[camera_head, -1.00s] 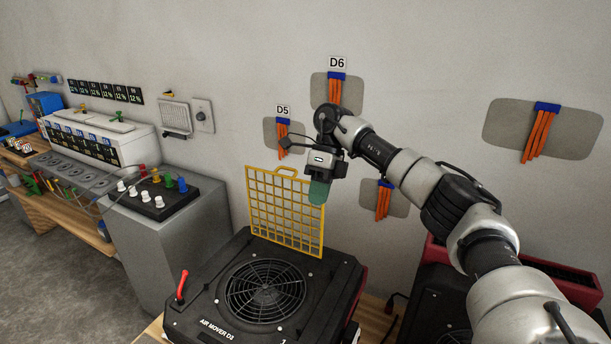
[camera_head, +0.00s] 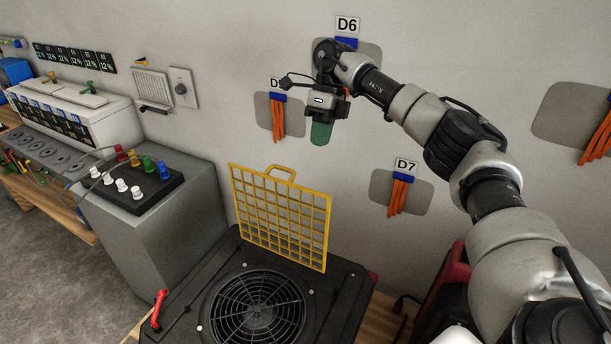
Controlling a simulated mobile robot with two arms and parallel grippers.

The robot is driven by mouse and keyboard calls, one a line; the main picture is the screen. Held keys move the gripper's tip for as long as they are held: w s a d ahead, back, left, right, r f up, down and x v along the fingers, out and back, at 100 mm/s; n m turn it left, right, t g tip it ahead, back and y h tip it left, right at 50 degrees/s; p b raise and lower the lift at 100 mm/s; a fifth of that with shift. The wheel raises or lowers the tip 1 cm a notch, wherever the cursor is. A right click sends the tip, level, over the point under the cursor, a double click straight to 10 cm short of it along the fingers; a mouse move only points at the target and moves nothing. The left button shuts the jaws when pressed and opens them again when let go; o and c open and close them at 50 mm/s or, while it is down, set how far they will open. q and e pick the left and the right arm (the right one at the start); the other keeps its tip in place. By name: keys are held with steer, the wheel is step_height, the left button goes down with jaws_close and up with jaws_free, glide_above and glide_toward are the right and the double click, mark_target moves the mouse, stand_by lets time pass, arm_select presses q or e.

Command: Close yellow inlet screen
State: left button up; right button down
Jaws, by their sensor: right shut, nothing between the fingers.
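The yellow inlet screen (camera_head: 280,215) is a square grid with a handle loop (camera_head: 282,171) on its top edge. It stands raised, nearly upright, at the back edge of the black air mover (camera_head: 215,285). The round fan grille (camera_head: 258,308) on top of the air mover is uncovered. My right gripper (camera_head: 321,133) is shut and empty, its green fingertips pointing down. In the picture it is above and to the right of the screen's handle, apart from it and in front of the wall. My left gripper is not in view.
A red lever (camera_head: 158,308) stands at the air mover's left corner. A grey cabinet (camera_head: 165,215) with a black panel of coloured knobs (camera_head: 135,183) is on the left. Wall patches with orange strips, such as D7 (camera_head: 398,195), hang behind. Another red and black machine (camera_head: 445,290) is at right.

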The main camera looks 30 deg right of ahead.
mark_target(301, 208)
steer(key=s+a+f+p, duration=0.1)
steer(key=a+f+p, duration=0.1)
steer(key=s+a+f+p, duration=0.2)
steer(key=f, duration=0.1)
steer(key=s+a+f+p, duration=0.1)
steer(key=a+f, duration=0.1)
steer(key=shift+s+a+f+p, duration=0.15)
steer(key=shift+a+f+p, duration=0.15)
steer(key=shift+f+p, duration=0.1)
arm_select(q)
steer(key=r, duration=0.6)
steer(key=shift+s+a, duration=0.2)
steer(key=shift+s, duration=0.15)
arm_select(e)
steer(key=shift+f, duration=0.1)
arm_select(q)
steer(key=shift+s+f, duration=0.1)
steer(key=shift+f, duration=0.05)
